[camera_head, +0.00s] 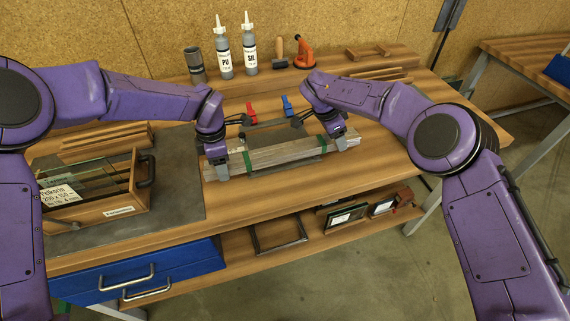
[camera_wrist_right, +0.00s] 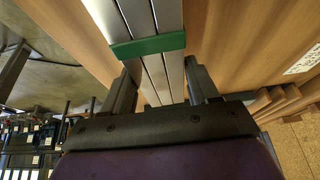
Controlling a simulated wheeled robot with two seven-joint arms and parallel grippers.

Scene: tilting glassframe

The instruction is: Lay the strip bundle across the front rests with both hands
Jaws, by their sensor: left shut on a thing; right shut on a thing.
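The strip bundle (camera_head: 285,155) is several long grey strips held by green bands near both ends. It lies roughly level, left to right, at the front middle of the workbench. My left gripper (camera_head: 220,171) is shut on its left end, and my right gripper (camera_head: 343,144) on its right end. In the right wrist view the bundle (camera_wrist_right: 165,72) runs between the fingers of the right gripper (camera_wrist_right: 162,88), with a green band (camera_wrist_right: 148,46) just beyond them. A dark fixture (camera_head: 275,170) shows under the bundle. The front rests are not clearly visible, and I cannot tell whether the bundle touches them.
Red (camera_head: 251,109) and blue (camera_head: 287,104) clamps are behind the bundle. A wooden box of glass panes (camera_head: 120,203) stands left on a grey mat (camera_head: 185,190). Two bottles (camera_head: 223,60) (camera_head: 250,60) and an orange tool (camera_head: 304,52) stand at the back. The bench right of the bundle is clear.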

